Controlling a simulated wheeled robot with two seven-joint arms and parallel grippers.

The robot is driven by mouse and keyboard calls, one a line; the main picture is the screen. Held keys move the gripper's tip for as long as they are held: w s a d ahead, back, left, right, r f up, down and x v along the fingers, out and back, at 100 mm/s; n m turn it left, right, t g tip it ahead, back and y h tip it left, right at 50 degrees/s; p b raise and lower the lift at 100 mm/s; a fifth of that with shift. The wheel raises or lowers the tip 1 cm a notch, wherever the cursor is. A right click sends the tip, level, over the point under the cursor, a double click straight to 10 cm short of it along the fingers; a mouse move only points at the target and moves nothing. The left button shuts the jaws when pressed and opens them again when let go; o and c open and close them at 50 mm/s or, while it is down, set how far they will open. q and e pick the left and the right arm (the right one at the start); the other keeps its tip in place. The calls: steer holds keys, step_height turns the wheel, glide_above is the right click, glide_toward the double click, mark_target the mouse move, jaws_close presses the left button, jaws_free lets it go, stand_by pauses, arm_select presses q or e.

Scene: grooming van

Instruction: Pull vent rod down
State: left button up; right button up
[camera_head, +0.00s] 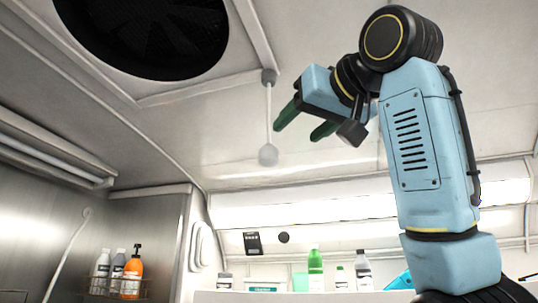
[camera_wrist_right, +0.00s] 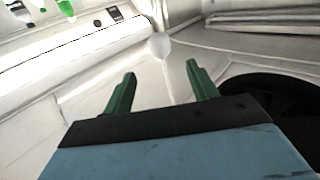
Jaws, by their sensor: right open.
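The vent rod (camera_head: 268,110) is a thin pale rod hanging from a grey mount on the ceiling beside the dark round vent (camera_head: 145,35). A round grey knob (camera_head: 268,155) is at its lower end. My right gripper (camera_head: 297,129) has green fingers and is open, just right of the rod in the head view. In the right wrist view the open gripper (camera_wrist_right: 160,72) points toward the rod, and the pale knob (camera_wrist_right: 159,46) shows beyond and between the fingertips. Whether a finger touches the rod is unclear. My left gripper is not in view.
A wire rack (camera_head: 118,288) with several bottles, one orange, hangs at lower left. A shelf (camera_head: 300,296) with a green bottle (camera_head: 315,268) and others runs along the back below a bright light panel. Space around the rod's lower end is clear.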

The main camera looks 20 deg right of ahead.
mark_target(274, 153)
steer(key=w+p, duration=0.1)
steer(key=w, duration=0.3)
steer(key=w+a+p, duration=0.1)
steer(key=w+p, duration=0.1)
steer(key=w, duration=0.2)
steer(key=w+a+p, duration=0.1)
steer(key=w+p, duration=0.1)
steer(key=w, duration=0.2)
steer(key=shift+w+a, duration=0.15)
steer(key=shift+w, duration=0.1)
steer(key=shift+c, duration=0.5)
jaws_close()
steer(key=shift+f, duration=0.15)
